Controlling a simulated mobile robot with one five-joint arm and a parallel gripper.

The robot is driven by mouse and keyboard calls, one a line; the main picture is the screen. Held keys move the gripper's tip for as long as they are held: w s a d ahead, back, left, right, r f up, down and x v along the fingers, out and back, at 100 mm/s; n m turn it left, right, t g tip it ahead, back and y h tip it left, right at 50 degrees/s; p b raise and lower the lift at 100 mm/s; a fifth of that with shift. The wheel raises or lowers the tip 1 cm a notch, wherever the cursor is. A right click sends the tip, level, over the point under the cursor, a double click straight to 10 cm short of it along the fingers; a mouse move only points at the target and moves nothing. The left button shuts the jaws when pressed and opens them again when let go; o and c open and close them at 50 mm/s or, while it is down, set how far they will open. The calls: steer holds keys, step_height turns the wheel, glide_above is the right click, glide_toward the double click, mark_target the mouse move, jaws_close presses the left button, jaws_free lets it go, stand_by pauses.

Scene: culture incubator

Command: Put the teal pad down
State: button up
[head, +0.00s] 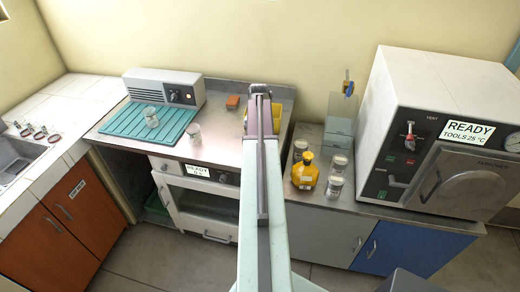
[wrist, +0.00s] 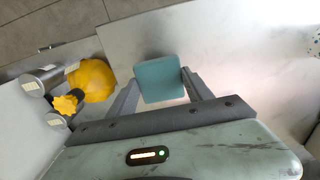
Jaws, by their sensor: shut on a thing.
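The teal pad (wrist: 160,78) is a small, flat, rounded square between the two fingers of my gripper (wrist: 158,88) in the wrist view. My gripper is shut on it, and a pale grey surface shows behind it. I cannot tell whether the pad touches that surface. In the head view my arm reaches over the steel worktop (head: 222,145), and its end hides the pad and the fingers.
A yellow bottle (head: 305,172) stands among clear jars (head: 337,166) on the right counter. A white sterilizer (head: 400,95) stands right.

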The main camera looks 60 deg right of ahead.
steer(key=shift+d+f+b, duration=0.1)
steer(key=shift+f+b, duration=1.85)
steer(key=shift+f, duration=0.1)
steer(key=o, duration=1.2)
steer(key=shift+r, duration=0.1)
step_height(320, 180, up, 13)
steer(key=p, duration=1.2)
steer(key=shift+f+p, duration=0.2)
steer(key=shift+p, duration=0.15)
steer(key=shift+f, duration=0.15)
